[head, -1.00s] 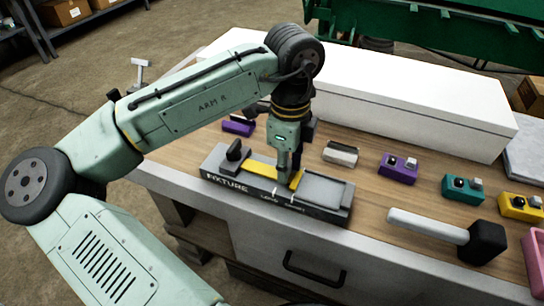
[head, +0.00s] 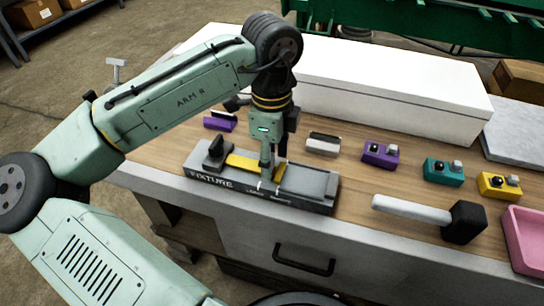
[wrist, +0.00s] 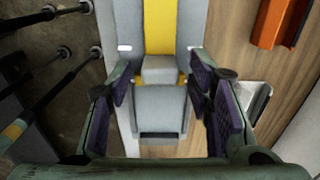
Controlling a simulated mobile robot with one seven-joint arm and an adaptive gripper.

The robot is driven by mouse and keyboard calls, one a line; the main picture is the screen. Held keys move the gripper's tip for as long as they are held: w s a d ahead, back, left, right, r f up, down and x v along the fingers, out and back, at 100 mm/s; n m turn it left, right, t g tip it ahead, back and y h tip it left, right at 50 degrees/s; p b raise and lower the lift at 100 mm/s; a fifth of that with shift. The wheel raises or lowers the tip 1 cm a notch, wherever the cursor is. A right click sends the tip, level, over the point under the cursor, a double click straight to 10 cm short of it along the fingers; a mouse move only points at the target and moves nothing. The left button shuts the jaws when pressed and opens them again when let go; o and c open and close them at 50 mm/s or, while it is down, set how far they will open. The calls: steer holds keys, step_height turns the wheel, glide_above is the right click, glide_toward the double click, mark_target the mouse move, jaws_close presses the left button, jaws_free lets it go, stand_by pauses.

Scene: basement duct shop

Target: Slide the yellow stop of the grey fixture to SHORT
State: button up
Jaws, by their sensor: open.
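In the wrist view the yellow stop (wrist: 160,28) runs along the fixture, with yellow edges beside a small grey block. My gripper (wrist: 165,105) is open, pointing down over the fixture, its purple-padded fingers either side of the grey body. Contact with the stop cannot be told.
A mallet (head: 412,210) and a pink tray (head: 525,240) lie to the right. A white block (head: 323,144) and purple (head: 380,155), teal (head: 443,172) and yellow (head: 499,186) button boxes stand behind. A long white box (head: 390,95) bounds the back.

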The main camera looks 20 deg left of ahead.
step_height(320, 180, up, 12)
steer(key=shift+f, duration=0.2)
stand_by(0.5)
